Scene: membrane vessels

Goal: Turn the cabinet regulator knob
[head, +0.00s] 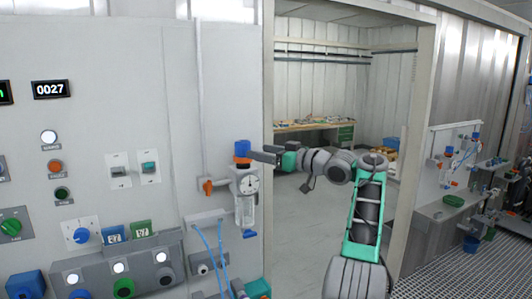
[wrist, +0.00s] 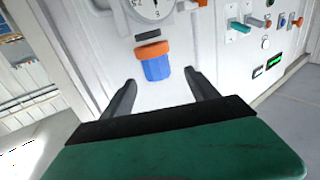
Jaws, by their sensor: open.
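The regulator knob is a blue cap (head: 242,148) over an orange collar, atop the unit with the round gauge (head: 250,183) on the cabinet wall. In the wrist view the blue knob (wrist: 157,67) hangs below the dial (wrist: 152,8), as that picture is turned over. My gripper (head: 258,153) reaches in from the right at about knob height in the head view. In the wrist view my gripper (wrist: 160,78) is open and empty, one finger to each side of the knob, with gaps showing. Whether the knob is between the fingertips or just beyond them I cannot tell.
An orange valve handle (head: 208,187) sticks out left of the gauge, above a small bracket with blue tubes (head: 207,240). The doorway frame (head: 268,100) stands close right of the knob. Switches and buttons fill the panel (head: 85,180) farther left. The floor beyond the doorway is clear.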

